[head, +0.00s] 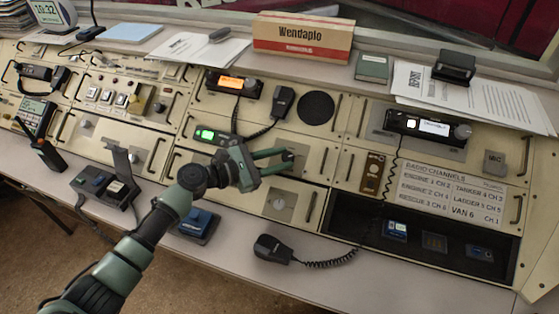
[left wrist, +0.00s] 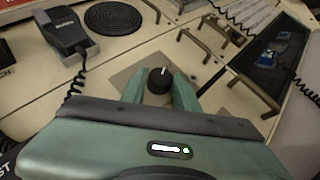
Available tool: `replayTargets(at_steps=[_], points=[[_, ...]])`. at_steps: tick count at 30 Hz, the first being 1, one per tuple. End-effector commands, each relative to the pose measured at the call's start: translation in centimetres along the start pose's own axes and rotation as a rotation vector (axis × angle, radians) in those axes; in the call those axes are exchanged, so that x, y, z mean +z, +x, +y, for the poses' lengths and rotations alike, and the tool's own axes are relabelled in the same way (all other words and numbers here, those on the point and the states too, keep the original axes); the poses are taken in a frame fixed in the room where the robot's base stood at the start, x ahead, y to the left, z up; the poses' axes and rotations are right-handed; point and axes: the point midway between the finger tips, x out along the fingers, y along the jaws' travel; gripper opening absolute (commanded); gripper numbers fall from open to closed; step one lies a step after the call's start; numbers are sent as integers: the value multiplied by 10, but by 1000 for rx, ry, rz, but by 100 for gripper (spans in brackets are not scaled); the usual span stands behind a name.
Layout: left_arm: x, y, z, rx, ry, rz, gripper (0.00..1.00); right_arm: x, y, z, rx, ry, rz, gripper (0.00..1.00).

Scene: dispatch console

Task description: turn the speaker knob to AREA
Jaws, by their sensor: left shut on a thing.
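The speaker knob (left wrist: 160,79) is a round black knob with a white pointer line, set on a square grey plate (left wrist: 128,73). In the left wrist view the pointer line points up and slightly to the right. My left gripper (head: 286,160) reaches in from the left in the head view, over the middle of the console. In the left wrist view its two green fingers (left wrist: 159,90) are on either side of the knob and shut on it. I cannot read an AREA mark; any lettering around the knob is hidden or too small. My right gripper is not in view.
A round black speaker grille (head: 315,107) and a hung microphone (head: 283,102) sit just behind the gripper. A radio with a green display (head: 208,135) is at its left. A handset (head: 272,248) with a coiled cord lies on the desk in front. Metal handles (left wrist: 192,45) stand out nearby.

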Motion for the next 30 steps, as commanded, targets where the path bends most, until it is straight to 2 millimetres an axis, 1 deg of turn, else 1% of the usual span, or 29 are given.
replayTargets(at_steps=[13,14,15,16,26,29,30], points=[[0,0,-1,-11,5,1,0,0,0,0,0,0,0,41],[0,0,-1,-10,5,1,35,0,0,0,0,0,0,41],[0,0,-1,-10,5,1,47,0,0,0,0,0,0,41],[0,0,-1,-10,5,1,52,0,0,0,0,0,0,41],[0,-2,0,-9,5,1,52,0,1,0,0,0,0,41],[-1,-11,0,-7,4,2,52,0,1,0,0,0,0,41],[-2,-17,0,-7,5,2,52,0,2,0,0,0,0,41]])
